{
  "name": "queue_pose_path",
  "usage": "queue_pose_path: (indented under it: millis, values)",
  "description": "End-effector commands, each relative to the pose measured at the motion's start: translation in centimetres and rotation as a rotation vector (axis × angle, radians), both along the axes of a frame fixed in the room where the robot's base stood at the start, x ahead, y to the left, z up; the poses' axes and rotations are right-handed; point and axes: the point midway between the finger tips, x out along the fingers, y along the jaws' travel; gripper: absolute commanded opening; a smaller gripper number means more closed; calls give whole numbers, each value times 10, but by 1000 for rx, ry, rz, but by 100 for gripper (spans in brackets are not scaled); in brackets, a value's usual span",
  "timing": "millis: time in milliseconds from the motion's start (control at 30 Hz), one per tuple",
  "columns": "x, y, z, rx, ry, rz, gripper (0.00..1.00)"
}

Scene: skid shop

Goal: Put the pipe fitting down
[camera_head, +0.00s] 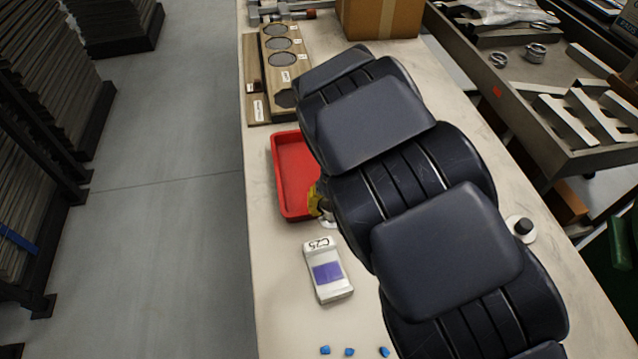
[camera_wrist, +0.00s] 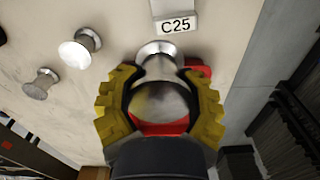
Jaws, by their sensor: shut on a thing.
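My gripper (camera_wrist: 160,100) has yellow fingers on both sides of a shiny metal pipe fitting (camera_wrist: 159,100) and is shut on it. The fitting has a flared end pointing toward the C25 block (camera_wrist: 175,24) in the wrist view. In the head view my arm hides most of the gripper; a bit of yellow finger (camera_head: 315,199) shows at the right edge of the red tray (camera_head: 279,185). Red also shows behind the fitting in the wrist view (camera_wrist: 198,72). I cannot tell whether the fitting touches anything below.
The C25 block (camera_head: 327,272) lies on the pale bench, with several small blue pieces (camera_head: 349,351) nearer. Two more flared metal pieces (camera_wrist: 80,49) (camera_wrist: 40,83) stand left in the wrist view. A holed wooden board (camera_head: 272,100) and cardboard box (camera_head: 378,18) are at the back.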

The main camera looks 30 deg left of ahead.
Motion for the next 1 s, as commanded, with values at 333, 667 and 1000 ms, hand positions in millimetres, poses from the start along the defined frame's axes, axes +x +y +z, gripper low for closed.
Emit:
queue_pose_path:
  millis: [333,667,1000]
  values:
    - [39,38,-26,1,3,-1,13]
    - [66,66,-65,2,5,-3,13]
    - [77,77,-82,0,4,-2,13]
